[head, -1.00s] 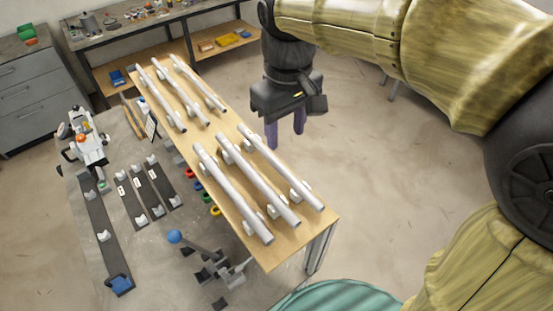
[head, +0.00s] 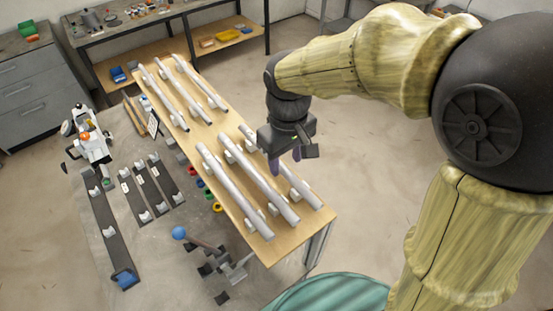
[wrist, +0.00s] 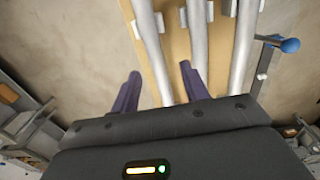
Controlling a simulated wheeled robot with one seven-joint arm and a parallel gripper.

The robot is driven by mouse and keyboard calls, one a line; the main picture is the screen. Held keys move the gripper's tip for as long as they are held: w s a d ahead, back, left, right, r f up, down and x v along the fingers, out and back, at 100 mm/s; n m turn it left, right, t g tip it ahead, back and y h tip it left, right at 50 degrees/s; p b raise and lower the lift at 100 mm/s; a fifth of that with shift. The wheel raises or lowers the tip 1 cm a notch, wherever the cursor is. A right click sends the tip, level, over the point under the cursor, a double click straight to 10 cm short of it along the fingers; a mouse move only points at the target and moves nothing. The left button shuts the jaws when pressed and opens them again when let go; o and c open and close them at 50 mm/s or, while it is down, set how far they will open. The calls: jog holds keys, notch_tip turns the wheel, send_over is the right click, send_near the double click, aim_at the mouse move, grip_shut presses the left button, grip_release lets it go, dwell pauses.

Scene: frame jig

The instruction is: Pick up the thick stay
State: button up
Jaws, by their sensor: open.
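Several pale grey tubes lie in two rows of three on white supports. In the near row are a left tube (head: 235,195), a middle tube (head: 262,181) and a right tube (head: 303,190). I cannot tell for sure which is the thick stay; the near tubes look thicker than the far ones. My gripper (head: 285,160) is open and empty above the near row's right tube, hiding part of it. In the wrist view, that tube (wrist: 149,42) runs between the spread fingers, apart from them, and the gripper body hides its lower end.
The tubes rest on a long wooden-topped table (head: 277,252). To its left, a grey bench holds a blue-knobbed clamp (head: 179,232), dark strips with supports (head: 107,228) and a white machine (head: 90,145). Floor to the right is open.

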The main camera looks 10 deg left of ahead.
aim_at(286, 169)
jog(key=f, duration=0.2)
jog(key=f+p, duration=0.1)
jog(key=shift+w+f, duration=0.3)
jog(key=shift+s, duration=0.1)
jog(key=shift+c, duration=0.5)
grip_shut()
